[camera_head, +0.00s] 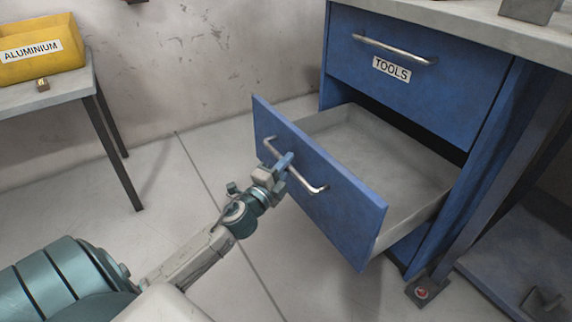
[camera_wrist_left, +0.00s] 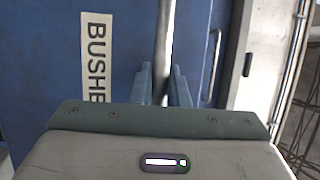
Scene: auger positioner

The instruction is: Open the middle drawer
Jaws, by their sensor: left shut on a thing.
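The blue middle drawer (camera_head: 335,194) is pulled well out of the cabinet (camera_head: 420,80) in the head view, and its grey inside looks empty. My left gripper (camera_head: 284,163) is shut on the drawer's metal handle (camera_head: 313,188). In the left wrist view the handle (camera_wrist_left: 163,45) runs upright between the two fingers of the left gripper (camera_wrist_left: 164,85). A label reading "BUSHE", partly hidden, is on the drawer front (camera_wrist_left: 55,60) beside it. My right gripper is not in view.
A closed drawer labelled TOOLS (camera_head: 400,60) is above the open one. A table (camera_head: 50,97) with a yellow ALUMINIUM bin (camera_head: 40,55) stands at the left. Floor (camera_head: 150,190) between them is clear. A dark metal frame (camera_head: 490,170) stands at the right.

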